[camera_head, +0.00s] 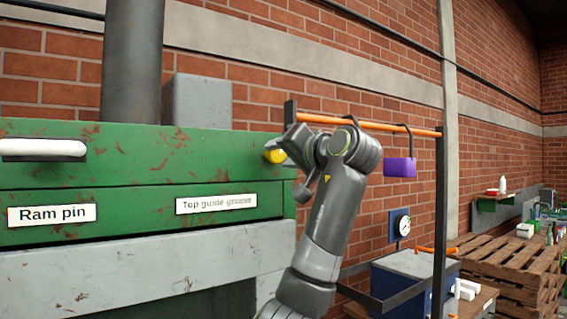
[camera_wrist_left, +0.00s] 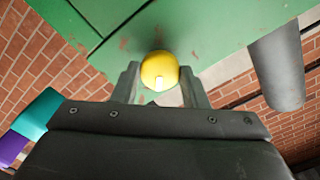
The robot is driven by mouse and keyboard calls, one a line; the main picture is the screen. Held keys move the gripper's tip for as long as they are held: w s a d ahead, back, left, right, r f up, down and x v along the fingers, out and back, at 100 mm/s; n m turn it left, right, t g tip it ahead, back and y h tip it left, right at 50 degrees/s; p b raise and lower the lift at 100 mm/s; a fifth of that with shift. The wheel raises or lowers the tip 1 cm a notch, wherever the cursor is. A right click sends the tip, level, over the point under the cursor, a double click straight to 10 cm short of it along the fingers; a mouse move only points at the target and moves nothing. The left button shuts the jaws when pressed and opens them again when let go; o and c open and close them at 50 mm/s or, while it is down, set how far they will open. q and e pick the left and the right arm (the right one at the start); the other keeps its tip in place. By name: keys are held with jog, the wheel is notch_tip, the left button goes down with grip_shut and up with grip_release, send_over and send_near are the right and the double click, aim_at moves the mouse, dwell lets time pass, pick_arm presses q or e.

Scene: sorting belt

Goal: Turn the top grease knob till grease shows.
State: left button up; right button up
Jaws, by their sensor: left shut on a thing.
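The yellow grease knob (camera_head: 275,156) sits on the right end of the green machine (camera_head: 130,165), near the label "Top guide grease" (camera_head: 215,203). My left gripper (camera_head: 284,152) reaches it from the right and covers part of it. In the left wrist view the knob (camera_wrist_left: 160,71) lies between the two fingers of my left gripper (camera_wrist_left: 158,85), which is shut on it. A small pale mark shows on the knob's lower edge there. I see no clear grease around the knob. My right gripper is not in view.
An orange rail (camera_head: 330,119) on dark posts runs behind my left arm, with a purple padlock-like block (camera_head: 399,168) hanging from it. A gauge (camera_head: 402,226) and a blue box (camera_head: 415,272) stand to the right. Wooden pallets (camera_head: 510,262) lie farther right.

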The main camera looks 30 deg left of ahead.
pick_arm(q)
jog(key=m+b, duration=0.2)
jog(key=m, duration=0.3)
jog(key=shift+f+m+b, duration=0.1)
jog(key=shift+m+b, duration=0.2)
jog(key=shift+b, duration=0.05)
jog(key=shift+m+b, duration=0.85)
jog(key=shift+m, duration=1.25)
jog(key=o, duration=1)
jog(key=shift+a, duration=0.1)
